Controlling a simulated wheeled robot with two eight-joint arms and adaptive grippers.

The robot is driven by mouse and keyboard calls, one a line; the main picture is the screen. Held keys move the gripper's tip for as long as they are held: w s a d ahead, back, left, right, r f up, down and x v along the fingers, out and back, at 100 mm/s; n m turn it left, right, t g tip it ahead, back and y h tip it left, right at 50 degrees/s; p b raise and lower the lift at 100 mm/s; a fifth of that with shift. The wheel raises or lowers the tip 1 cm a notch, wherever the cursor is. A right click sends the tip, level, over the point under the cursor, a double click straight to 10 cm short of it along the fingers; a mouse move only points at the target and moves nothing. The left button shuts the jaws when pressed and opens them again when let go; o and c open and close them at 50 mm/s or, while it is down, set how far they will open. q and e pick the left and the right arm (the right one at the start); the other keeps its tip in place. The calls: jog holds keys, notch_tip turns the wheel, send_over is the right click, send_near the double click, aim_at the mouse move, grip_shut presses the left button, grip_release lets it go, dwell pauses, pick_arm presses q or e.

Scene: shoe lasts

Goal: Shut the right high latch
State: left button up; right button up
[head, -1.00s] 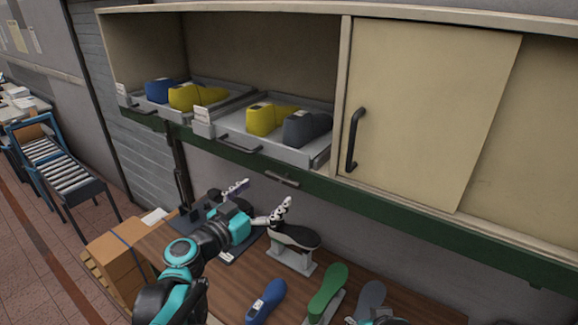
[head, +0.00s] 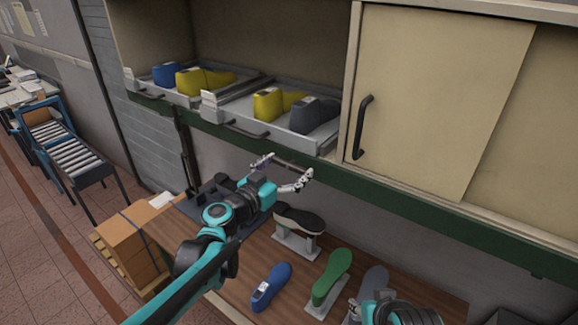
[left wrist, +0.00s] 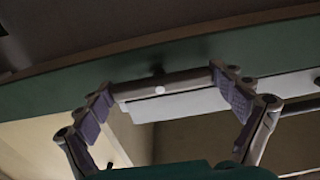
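The latch's own position is unclear. My right gripper (head: 372,300) is only partly in the head view at the bottom, and its fingers are not clear.
Two grey trays with blue, yellow and dark lasts stand on the shelf; the right tray (head: 225,112) is above my left gripper. A sliding door (head: 440,95) with a black handle is to the right. Below, a wooden bench (head: 245,258) carries a blue last (head: 271,287) and a green last (head: 332,275).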

pick_arm(q)
jog(key=shift+n, duration=0.3)
jog(key=n+b, duration=0.2)
jog(key=n, duration=0.2)
jog(key=shift+f+n, duration=0.1)
jog(key=shift+n, duration=0.2)
jog(key=n+b, duration=0.2)
jog(key=n, duration=0.3)
jog(key=n+b, duration=0.1)
jog(key=n, duration=0.3)
jog(key=shift+n+b, duration=0.35)
jog(key=shift+n, duration=1.45)
jog(key=o, duration=0.8)
jog(key=v, duration=1.2)
